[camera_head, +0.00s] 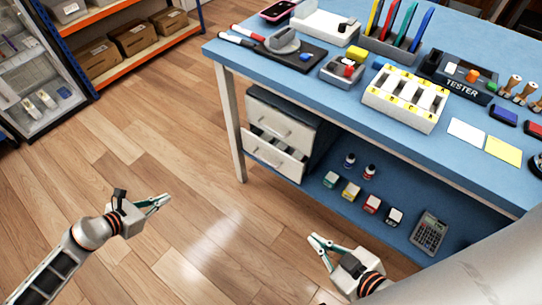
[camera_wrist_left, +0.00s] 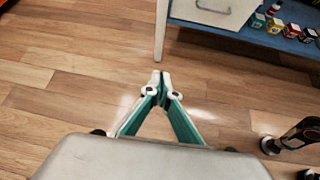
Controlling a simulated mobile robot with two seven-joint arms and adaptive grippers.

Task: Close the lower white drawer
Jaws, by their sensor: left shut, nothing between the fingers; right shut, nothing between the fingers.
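The lower white drawer (camera_head: 275,158) is in the cabinet under the blue table and is pulled out, with its inside showing above its front. The upper white drawer (camera_head: 281,123) sits above it and looks shut. In the left wrist view a white drawer front with a metal handle (camera_wrist_left: 213,8) shows at the top edge. My left gripper (camera_head: 167,198) is shut and empty over the floor, left of and nearer than the drawer; its fingertips (camera_wrist_left: 160,76) meet in the wrist view. My right gripper (camera_head: 313,238) is shut and empty, low in front of the table.
The blue table (camera_head: 228,55) holds a tester, trays and tools. Its leg (camera_head: 231,122) stands just left of the drawers. The lower shelf (camera_head: 335,160) holds small bottles, boxes and a calculator (camera_head: 428,233). Open wooden floor (camera_head: 150,130) lies left of the drawers.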

